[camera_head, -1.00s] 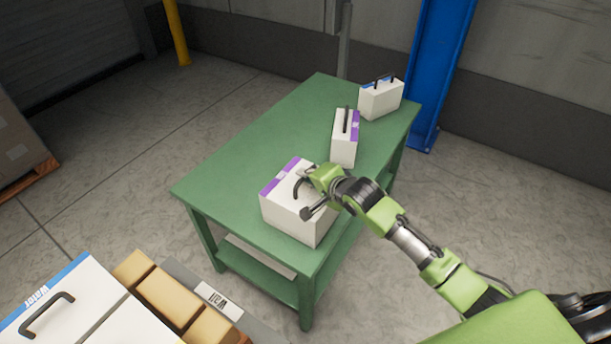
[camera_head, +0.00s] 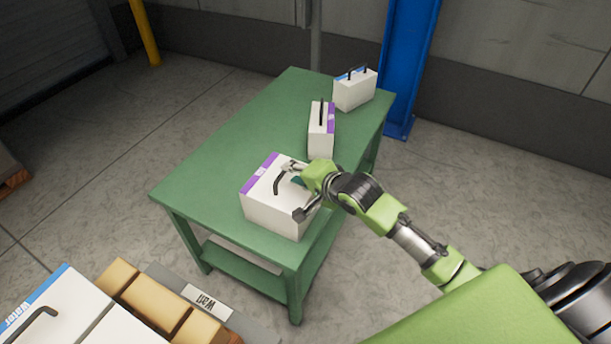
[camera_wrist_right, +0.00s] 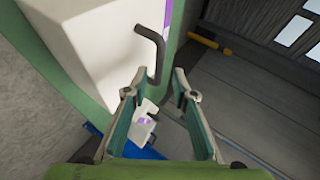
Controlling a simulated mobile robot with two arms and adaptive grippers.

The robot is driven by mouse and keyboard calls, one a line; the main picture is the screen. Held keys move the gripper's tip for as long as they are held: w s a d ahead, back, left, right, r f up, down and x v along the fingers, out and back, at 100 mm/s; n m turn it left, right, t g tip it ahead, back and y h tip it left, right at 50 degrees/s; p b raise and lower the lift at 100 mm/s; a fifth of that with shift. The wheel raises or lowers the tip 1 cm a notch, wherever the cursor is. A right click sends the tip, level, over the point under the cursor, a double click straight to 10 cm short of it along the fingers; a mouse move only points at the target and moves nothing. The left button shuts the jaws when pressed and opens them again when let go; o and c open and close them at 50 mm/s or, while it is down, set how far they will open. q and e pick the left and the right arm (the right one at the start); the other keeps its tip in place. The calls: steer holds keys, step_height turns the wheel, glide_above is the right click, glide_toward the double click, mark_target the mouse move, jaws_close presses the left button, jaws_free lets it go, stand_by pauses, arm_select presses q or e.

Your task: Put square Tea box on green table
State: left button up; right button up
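The square Tea box (camera_head: 272,212), white with a purple strip along its top edge and a dark handle, stands on the near end of the green table (camera_head: 228,150). Its label is too small to read. My right gripper (camera_head: 297,190) is at the box's right side, fingers spread near the handle. In the right wrist view, the open fingers (camera_wrist_right: 155,84) have the end of the handle (camera_wrist_right: 154,52) at their tips, and they are not closed on it. The box's white side (camera_wrist_right: 95,45) fills the upper left there. My left gripper is not in view.
A narrow purple-striped box (camera_head: 320,135) and a blue-striped box (camera_head: 356,92) stand farther back on the table. At lower left are a white Water box (camera_head: 62,312) and brown cartons (camera_head: 150,300). A blue post (camera_head: 408,70) rises behind the table. The table's left part is clear.

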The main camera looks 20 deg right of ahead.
steer(key=v, duration=0.6)
steer(key=shift+s, duration=0.15)
stand_by(0.3)
